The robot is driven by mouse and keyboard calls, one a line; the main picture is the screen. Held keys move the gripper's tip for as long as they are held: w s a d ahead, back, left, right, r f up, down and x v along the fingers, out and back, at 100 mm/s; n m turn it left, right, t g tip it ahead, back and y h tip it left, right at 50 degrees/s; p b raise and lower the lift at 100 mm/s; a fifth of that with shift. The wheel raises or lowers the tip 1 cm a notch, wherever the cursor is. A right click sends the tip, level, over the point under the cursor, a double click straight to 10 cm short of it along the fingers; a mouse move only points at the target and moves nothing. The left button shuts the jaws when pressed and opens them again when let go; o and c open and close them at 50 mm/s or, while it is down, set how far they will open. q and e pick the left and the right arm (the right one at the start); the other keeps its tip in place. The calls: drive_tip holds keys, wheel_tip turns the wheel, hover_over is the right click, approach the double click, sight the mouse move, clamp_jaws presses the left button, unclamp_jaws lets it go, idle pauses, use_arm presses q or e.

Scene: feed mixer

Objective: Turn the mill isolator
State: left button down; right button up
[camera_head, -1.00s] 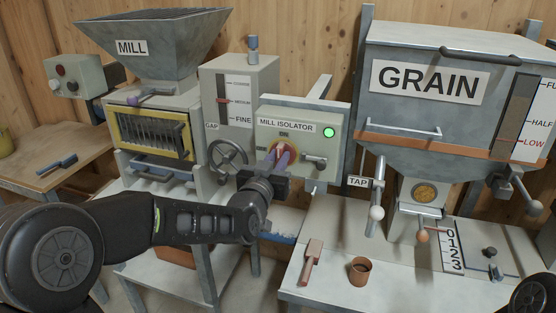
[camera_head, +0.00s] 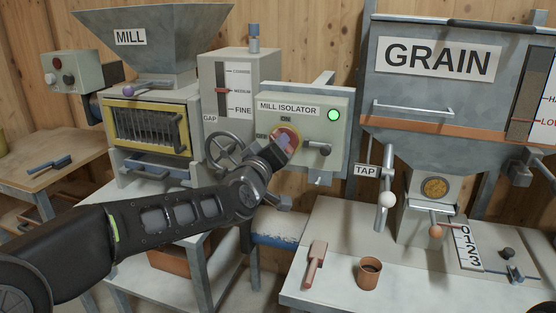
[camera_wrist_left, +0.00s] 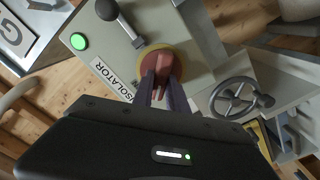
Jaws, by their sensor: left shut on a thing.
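The mill isolator is a pale grey box (camera_head: 325,160) marked MILL ISOLATOR, with a lit green lamp (camera_head: 334,115) and a side lever (camera_head: 318,148). Its red rotary handle on a yellow disc (camera_head: 295,132) sits under ON, with OFF at its left. My left gripper (camera_head: 282,145) is at the handle and hides much of it. In the left wrist view, the gripper's fingers (camera_wrist_left: 163,88) are shut on the red handle (camera_wrist_left: 165,68), over the round red and yellow base. The handle's exact angle is hard to tell. My right gripper is not in view.
The gap handwheel (camera_head: 225,150) is just left of my left wrist. The mill (camera_head: 150,125) stands further left, the grain bin (camera_head: 425,100) at right.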

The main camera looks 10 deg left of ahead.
use_arm(q)
drive_tip(key=shift+a+f+n+b, duration=0.1)
drive_tip(key=shift+f+n+b, duration=0.05)
drive_tip(key=shift+n+b, duration=1.95)
drive_tip(key=shift+a+f+n+b, duration=0.15)
drive_tip(key=shift+n+b, duration=1.15)
drive_tip(key=shift+n, duration=1.6)
drive_tip(key=shift+d, duration=0.1)
drive_tip(key=c, duration=1.3)
unclamp_jaws()
drive_tip(key=s, duration=0.7)
drive_tip(key=shift+s+a, duration=0.25)
drive_tip(key=shift+s, duration=0.15)
